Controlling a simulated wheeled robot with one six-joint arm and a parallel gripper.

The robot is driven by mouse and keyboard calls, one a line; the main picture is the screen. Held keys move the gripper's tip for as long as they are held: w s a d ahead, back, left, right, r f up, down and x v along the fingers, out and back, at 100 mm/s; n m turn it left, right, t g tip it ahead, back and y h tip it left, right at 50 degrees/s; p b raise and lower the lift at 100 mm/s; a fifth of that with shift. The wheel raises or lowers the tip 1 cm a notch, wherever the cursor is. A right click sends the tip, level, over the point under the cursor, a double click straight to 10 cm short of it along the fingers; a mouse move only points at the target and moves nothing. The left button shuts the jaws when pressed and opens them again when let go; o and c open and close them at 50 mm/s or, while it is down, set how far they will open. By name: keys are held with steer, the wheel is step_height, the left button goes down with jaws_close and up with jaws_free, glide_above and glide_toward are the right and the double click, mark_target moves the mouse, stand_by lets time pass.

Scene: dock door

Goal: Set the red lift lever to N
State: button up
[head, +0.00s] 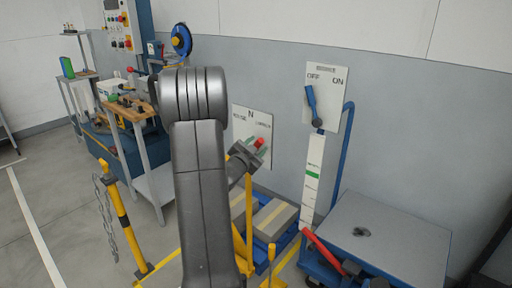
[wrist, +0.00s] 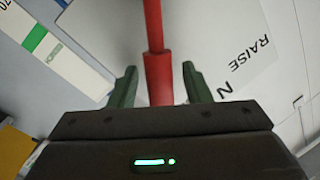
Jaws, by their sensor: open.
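The red lift lever (head: 259,142) is in front of a white wall plate (head: 239,123), with only its red end showing in the head view. The plate has an N at its top and small, blurred labels at either side. In the wrist view the red lever (wrist: 158,76) runs down from the top edge between my two green fingers. The N and the word RAISE appear turned around on the plate (wrist: 225,45), to the right of the lever. My gripper (head: 255,147) is open (wrist: 161,82) around the lever, with gaps visible on both sides. The lever's pivot is hidden.
A second plate (head: 341,80) marked OFF and ON carries a blue lever (head: 311,103). Below are a grey-topped cart (head: 390,235) with a red handle (head: 323,250), and yellow posts (head: 122,222) with a chain. A workbench (head: 130,110) stands at left. Open floor lies left.

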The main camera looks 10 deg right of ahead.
jaws_close()
